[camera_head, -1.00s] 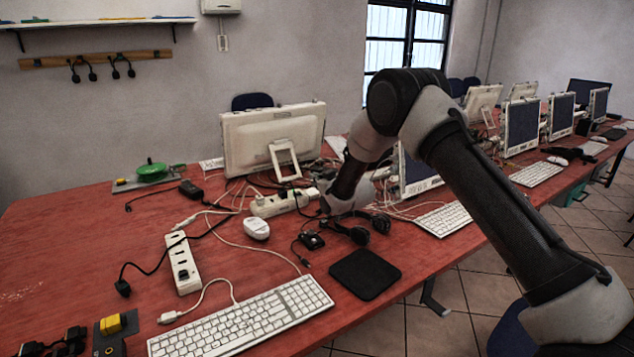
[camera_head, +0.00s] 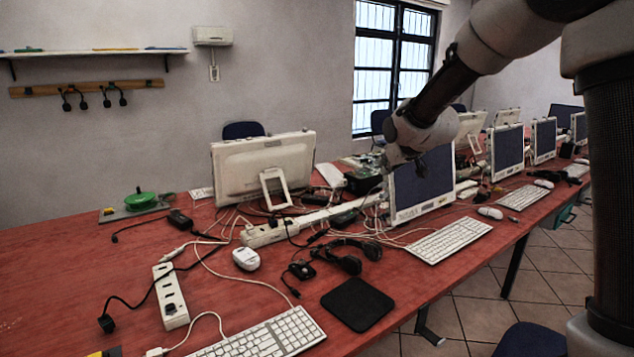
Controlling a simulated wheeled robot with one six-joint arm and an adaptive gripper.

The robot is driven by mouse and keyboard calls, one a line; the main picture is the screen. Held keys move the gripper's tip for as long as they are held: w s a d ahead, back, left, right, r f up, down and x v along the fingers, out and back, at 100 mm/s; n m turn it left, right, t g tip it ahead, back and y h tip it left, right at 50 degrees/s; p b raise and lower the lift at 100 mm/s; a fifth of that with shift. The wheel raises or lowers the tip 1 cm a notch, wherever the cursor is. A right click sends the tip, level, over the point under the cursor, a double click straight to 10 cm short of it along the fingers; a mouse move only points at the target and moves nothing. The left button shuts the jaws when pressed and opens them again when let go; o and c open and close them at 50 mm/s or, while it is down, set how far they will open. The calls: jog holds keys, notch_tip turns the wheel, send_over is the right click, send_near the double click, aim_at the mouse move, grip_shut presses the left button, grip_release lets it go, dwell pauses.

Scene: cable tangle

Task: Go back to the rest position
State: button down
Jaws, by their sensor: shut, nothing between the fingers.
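My gripper (camera_head: 402,158) is at the end of my arm, raised above the red table in front of a monitor (camera_head: 423,187). It is small and dark in this view, and its fingers are shut with nothing held. My arm comes in from the right side, with its upper links cut off by the top edge. Below and left of the gripper, a tangle of cables (camera_head: 372,228) lies on the table, with a black headset (camera_head: 347,257) close by. The gripper is apart from the cables.
The red table (camera_head: 60,270) also holds a white power strip (camera_head: 170,297), a keyboard (camera_head: 262,335), a black mouse pad (camera_head: 357,304), a white mouse (camera_head: 246,259) and a green reel (camera_head: 140,200). More monitors stand to the right. The table's left part is mostly bare.

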jog(key=s+d+r+m+g+h, duration=0.15)
jog(key=s+d, duration=0.25)
jog(key=s, duration=0.4)
jog(key=s+d+r+g, duration=0.1)
jog(key=s+d+r, duration=0.1)
jog(key=s+d, duration=0.45)
jog(key=s+d+r+m+g+h, duration=0.1)
jog(key=s+d, duration=0.1)
jog(key=s, duration=0.7)
jog(key=s+d+f+m+g, duration=0.1)
jog(key=s+d, duration=0.1)
jog(key=s, duration=0.8)
jog(key=s+d+f+m+g, duration=0.1)
jog(key=s+d+f, duration=0.1)
jog(key=s, duration=0.7)
jog(key=shift+s+d, duration=0.2)
jog(key=shift+s, duration=0.2)
